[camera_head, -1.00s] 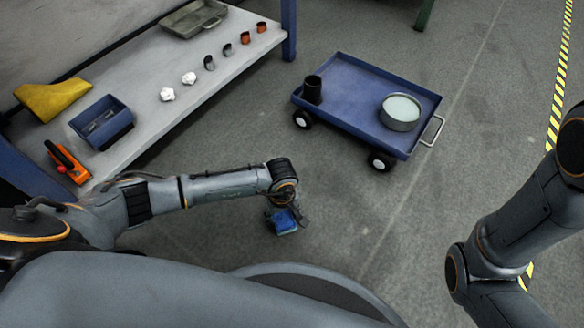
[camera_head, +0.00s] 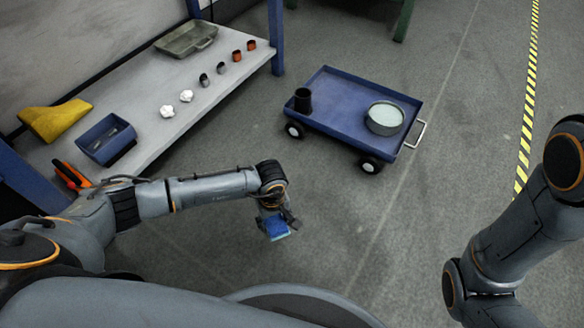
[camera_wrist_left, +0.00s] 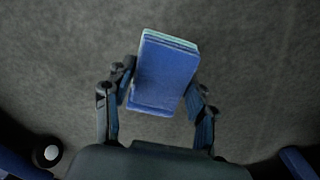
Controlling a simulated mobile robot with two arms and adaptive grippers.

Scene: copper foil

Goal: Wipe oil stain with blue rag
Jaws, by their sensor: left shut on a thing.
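My left gripper (camera_head: 281,221) is shut on the blue rag (camera_head: 276,229), a small folded block with a lighter edge. It holds the rag in the air over the grey floor, left of the cart. In the left wrist view the rag (camera_wrist_left: 164,75) sits between the two fingers, with its pale green edge at the far end. I cannot make out an oil stain in these frames. My right arm shows at the right edge, but its gripper is outside the view.
A blue wheeled cart (camera_head: 345,112) carries a black cup (camera_head: 302,100) and a round tin (camera_head: 384,118).

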